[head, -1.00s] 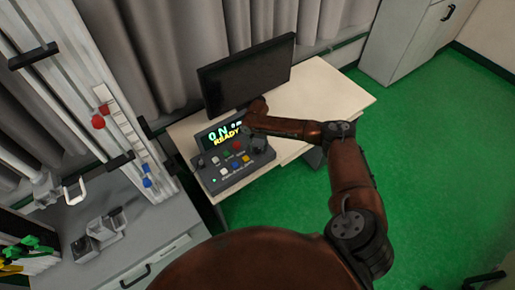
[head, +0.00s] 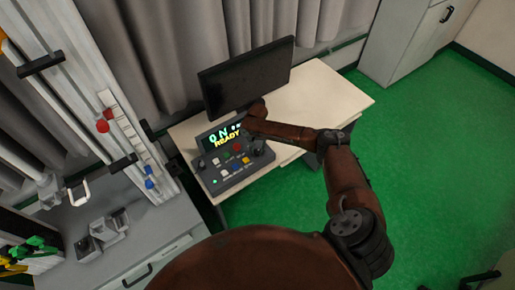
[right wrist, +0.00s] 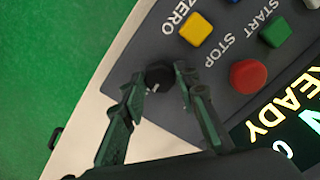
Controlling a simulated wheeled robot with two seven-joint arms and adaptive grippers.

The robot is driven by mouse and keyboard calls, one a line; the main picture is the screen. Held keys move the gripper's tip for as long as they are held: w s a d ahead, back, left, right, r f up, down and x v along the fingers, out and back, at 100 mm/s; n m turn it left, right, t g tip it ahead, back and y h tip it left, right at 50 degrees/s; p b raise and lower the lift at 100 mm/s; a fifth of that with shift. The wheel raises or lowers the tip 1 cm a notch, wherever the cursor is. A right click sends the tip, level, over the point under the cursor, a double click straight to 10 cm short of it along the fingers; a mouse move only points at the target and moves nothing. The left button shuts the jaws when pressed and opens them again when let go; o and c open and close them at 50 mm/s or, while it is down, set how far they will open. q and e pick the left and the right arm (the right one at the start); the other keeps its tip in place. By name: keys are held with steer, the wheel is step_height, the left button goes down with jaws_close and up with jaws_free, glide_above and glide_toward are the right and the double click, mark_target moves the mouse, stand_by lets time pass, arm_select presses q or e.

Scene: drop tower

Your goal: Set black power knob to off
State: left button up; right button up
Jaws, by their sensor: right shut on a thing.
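The control box (head: 224,170) sits on the white desk, and its screen (head: 224,136) reads ON and READY in lit letters. The black power knob (right wrist: 160,75) is at a corner of the panel, near the yellow button in the right wrist view. My right gripper (right wrist: 162,78) is shut on the knob, with one fingertip on either side of it. In the head view the right gripper (head: 258,148) is at the right end of the box and mostly hides the knob. The knob's pointer direction cannot be told. My left gripper is not in view.
A yellow button (right wrist: 196,29), a red button (right wrist: 248,76) and a green button (right wrist: 276,32) are close to the knob. A black monitor (head: 245,76) stands behind the box. The white desk (head: 325,98) is clear to the right. The drop tower (head: 75,60) stands at the left.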

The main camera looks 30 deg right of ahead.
steer(key=shift+s+r+n+p, duration=0.1)
steer(key=shift+r+n+p, duration=0.05)
steer(key=shift+n+p, duration=0.7)
steer(key=shift+n, duration=0.45)
steer(key=n+p, duration=0.1)
steer(key=n, duration=0.1)
steer(key=shift+n, duration=0.3)
steer(key=n, duration=0.5)
steer(key=shift+n, duration=0.3)
steer(key=n, duration=0.5)
steer(key=shift+n, duration=0.3)
steer(key=o, duration=1.1)
steer(key=shift+o, duration=0.2)
